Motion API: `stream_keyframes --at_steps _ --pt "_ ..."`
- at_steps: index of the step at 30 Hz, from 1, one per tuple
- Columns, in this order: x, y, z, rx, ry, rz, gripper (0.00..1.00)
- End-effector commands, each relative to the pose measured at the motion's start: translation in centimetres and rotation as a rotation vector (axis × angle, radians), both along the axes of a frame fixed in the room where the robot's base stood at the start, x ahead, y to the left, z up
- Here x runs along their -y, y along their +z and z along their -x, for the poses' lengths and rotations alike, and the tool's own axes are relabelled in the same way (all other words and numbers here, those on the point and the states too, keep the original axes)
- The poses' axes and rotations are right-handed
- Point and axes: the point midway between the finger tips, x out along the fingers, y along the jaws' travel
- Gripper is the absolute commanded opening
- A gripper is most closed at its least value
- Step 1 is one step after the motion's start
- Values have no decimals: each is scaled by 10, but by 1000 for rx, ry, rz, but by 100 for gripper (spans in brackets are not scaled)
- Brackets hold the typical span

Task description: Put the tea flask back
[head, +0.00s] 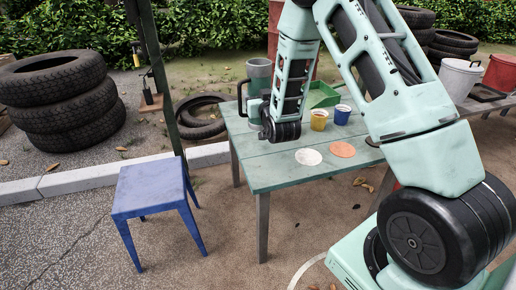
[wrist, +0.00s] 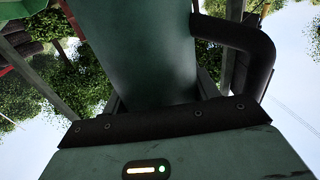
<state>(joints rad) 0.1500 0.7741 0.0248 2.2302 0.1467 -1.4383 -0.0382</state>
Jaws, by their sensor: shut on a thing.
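The tea flask (head: 259,76) is a dull green cylinder with a black side handle. A white disc (head: 308,157) and an orange disc (head: 342,149) lie flat on the table.
A yellow cup (head: 319,120), a blue cup (head: 342,114) and a green tray (head: 322,96) stand right of my arm's lower end. A blue stool (head: 150,187) is left of the table. Stacked tyres (head: 60,105) and a dark post (head: 160,75) stand further left. The table's front left is clear.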

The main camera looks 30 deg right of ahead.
Motion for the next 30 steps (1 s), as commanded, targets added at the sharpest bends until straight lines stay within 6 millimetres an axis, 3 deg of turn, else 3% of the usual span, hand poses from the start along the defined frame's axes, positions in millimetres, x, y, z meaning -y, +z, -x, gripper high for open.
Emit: stream_keyframes --at_steps 11,19,25,30 --pt "2 -55 0 2 -4 0 7" --pt "1 -71 0 3 -3 0 7" --pt "1 -97 0 1 -3 0 7" --pt "1 -99 -1 5 -3 0 7"
